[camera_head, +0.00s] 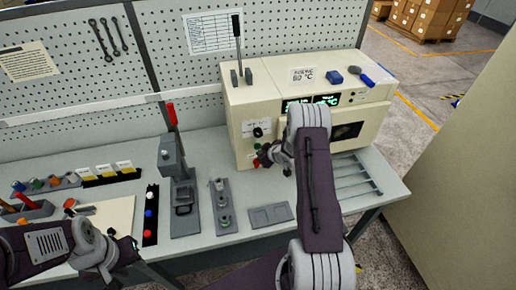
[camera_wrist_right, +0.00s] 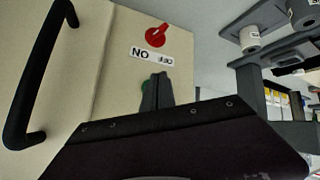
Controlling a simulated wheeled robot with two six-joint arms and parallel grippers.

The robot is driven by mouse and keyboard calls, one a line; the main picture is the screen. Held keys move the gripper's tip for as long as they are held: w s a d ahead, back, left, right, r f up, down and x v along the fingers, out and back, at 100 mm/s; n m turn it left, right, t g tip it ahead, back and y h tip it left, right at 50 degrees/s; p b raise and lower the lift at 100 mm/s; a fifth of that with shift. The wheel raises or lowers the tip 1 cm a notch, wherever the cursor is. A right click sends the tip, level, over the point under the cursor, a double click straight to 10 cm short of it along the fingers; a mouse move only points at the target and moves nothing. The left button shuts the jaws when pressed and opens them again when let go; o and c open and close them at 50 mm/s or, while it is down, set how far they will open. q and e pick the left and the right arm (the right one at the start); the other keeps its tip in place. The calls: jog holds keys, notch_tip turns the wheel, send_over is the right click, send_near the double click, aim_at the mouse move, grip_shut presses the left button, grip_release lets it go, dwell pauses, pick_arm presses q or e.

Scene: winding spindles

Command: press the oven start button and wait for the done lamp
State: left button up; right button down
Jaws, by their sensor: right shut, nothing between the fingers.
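The cream oven (camera_head: 245,112) stands at the back of the bench, with a lit green display (camera_head: 326,100) and a black knob (camera_head: 258,132) on its front. My right gripper (camera_head: 264,158) is at the lower left of the oven front. In the right wrist view its fingers (camera_wrist_right: 157,90) are shut and empty, with the tips over the green start button (camera_wrist_right: 146,87), which is mostly hidden. I cannot tell whether they touch it. A red rotary switch (camera_wrist_right: 156,37) is beside them. My left gripper (camera_head: 128,246) hangs over the bench's front left. I cannot make out a done lamp.
A lever press with a red handle (camera_head: 171,114) stands left of the oven. A grey holder with spindles (camera_head: 222,207), a flat grey tray (camera_head: 270,215) and a wire rack (camera_head: 355,178) lie on the bench. The oven's black door handle (camera_wrist_right: 30,85) shows in the wrist view.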

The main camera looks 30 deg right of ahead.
dwell(0.4)
jog(key=shift+w+d, duration=0.1)
jog(key=shift+w, duration=0.35)
jog(key=shift+w+d, duration=0.1)
jog(key=shift+w, duration=0.35)
dwell(0.5)
jog(key=shift+s, duration=0.1)
jog(key=shift+s+a, duration=0.2)
jog(key=shift+s, duration=0.55)
jog(key=s, duration=0.2)
jog(key=s+a+b, duration=0.1)
jog(key=s, duration=0.2)
dwell(0.3)
